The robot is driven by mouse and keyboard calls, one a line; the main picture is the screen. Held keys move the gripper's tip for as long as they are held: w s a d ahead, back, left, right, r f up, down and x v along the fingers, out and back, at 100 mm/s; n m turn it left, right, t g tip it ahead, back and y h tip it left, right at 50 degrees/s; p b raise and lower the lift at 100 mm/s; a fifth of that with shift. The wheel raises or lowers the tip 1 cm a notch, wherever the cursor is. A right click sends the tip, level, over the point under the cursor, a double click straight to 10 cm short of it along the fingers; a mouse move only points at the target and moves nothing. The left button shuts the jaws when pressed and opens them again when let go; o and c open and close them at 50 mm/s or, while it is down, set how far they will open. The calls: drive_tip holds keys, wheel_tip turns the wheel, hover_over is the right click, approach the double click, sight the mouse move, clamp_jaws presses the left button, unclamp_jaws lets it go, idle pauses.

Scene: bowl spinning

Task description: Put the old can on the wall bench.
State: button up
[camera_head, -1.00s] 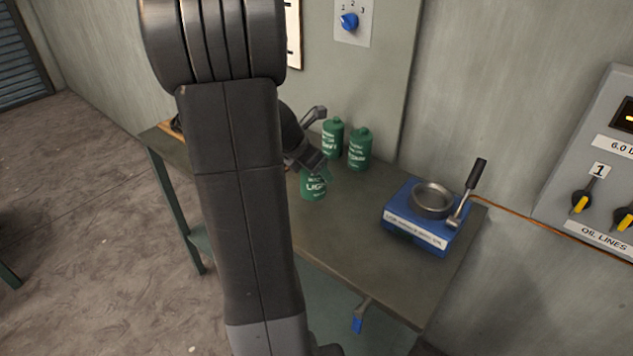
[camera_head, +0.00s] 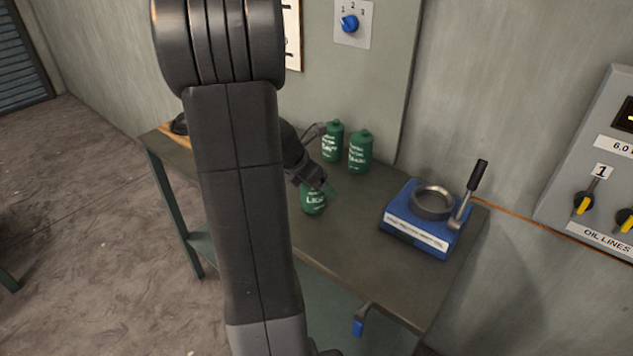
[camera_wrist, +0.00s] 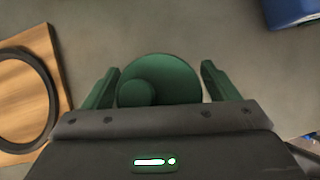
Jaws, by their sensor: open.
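A green can (camera_head: 314,201) with white lettering stands upright on the wall bench (camera_head: 365,255), in front of two other green cans. My gripper (camera_head: 318,188) is at the top of this can in the head view. In the wrist view the same can (camera_wrist: 160,82) is seen from above, with its round cap. It stands between the two open fingers of my gripper (camera_wrist: 158,85), with a gap on the right side and a smaller one on the left. Which can is the old one I cannot tell. My arm hides the left middle of the bench.
The two other green cans, a left one (camera_head: 333,141) and a right one (camera_head: 360,152), stand near the wall. A blue device (camera_head: 415,232) with a metal cup and lever stands at right. A wooden board (camera_wrist: 45,50) with a dark ring lies left in the wrist view.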

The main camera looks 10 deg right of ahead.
drive_tip(key=shift+a+r, duration=0.15)
drive_tip(key=shift+r, duration=0.3)
drive_tip(key=p+v, duration=0.1)
drive_tip(key=v, duration=1)
drive_tip(key=shift+a+r+p, duration=0.15)
drive_tip(key=shift+p, duration=0.2)
